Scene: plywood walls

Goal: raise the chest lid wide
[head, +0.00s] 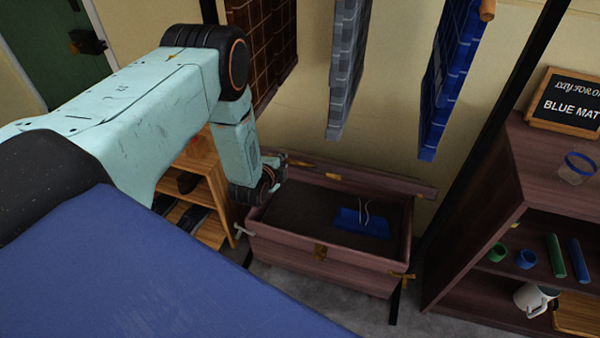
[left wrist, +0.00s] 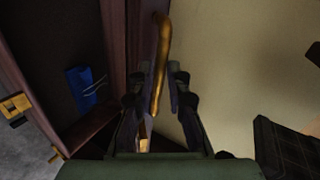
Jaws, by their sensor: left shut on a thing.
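The dark wooden chest (head: 320,268) stands on the floor by the wall. Its lid (head: 390,184) is raised at the back, seen nearly edge-on, and the inside is open to view. My left gripper (head: 280,161) is at the left end of the lid. In the left wrist view my left gripper (left wrist: 158,105) is shut on a long brass-coloured handle (left wrist: 162,50) beside the lid (left wrist: 142,40). The fingertips are small and partly hidden in the head view. My right gripper is not in view.
A blue item (head: 362,222) with pale cords lies in the chest. Grey and blue cloths (head: 455,75) hang above. A shelf (head: 545,190) with cups and rolls stands right. A small wooden rack (head: 205,195) is left of the chest. A blue surface (head: 150,270) fills the near left.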

